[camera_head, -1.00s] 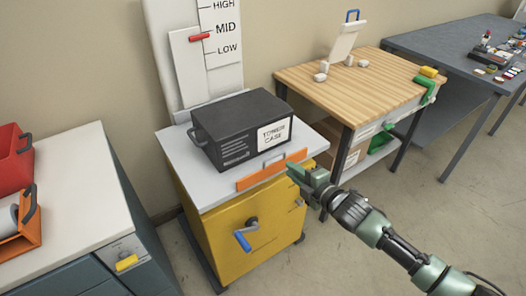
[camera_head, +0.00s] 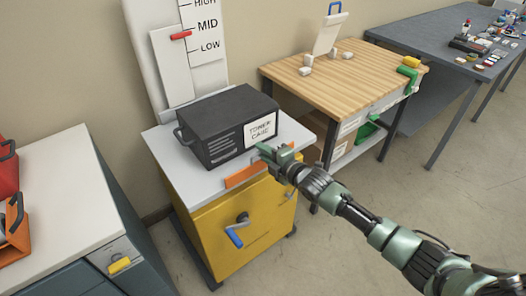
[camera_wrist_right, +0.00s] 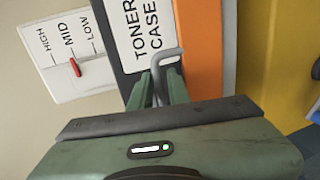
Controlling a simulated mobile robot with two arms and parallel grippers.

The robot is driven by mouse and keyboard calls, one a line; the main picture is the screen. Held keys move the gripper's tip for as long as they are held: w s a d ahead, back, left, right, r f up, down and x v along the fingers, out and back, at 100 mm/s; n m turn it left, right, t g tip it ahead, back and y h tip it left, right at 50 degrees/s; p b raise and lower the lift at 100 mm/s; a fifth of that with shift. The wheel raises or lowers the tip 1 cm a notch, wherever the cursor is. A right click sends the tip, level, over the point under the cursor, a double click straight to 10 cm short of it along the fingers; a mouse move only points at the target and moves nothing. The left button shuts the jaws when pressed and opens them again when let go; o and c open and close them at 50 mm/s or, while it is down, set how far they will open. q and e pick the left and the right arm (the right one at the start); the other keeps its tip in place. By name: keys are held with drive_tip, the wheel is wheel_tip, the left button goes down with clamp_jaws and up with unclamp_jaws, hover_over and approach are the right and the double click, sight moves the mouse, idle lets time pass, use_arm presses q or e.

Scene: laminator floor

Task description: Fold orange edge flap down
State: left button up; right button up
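The orange edge flap (camera_head: 242,174) stands along the front top edge of the yellow cabinet (camera_head: 262,207), in front of the black toner case (camera_head: 228,128). In the right wrist view the flap is an orange strip (camera_wrist_right: 199,45) beside the case label. A grey handle (camera_wrist_right: 170,55) runs down between the fingers of my right gripper (camera_wrist_right: 160,90). In the head view the right gripper (camera_head: 273,155) is at the flap's right part and hides some of it. I cannot tell whether the fingers are closed tightly on the handle. My left gripper is out of view.
A white gauge board with a red slider (camera_head: 181,36) stands behind the case. A crank with a blue grip (camera_head: 234,237) sticks out of the cabinet front. A wooden-top workbench (camera_head: 335,80) is to the right, a white-topped counter (camera_head: 60,190) to the left. Open floor lies in front.

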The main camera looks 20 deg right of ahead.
clamp_jaws()
idle(1.3)
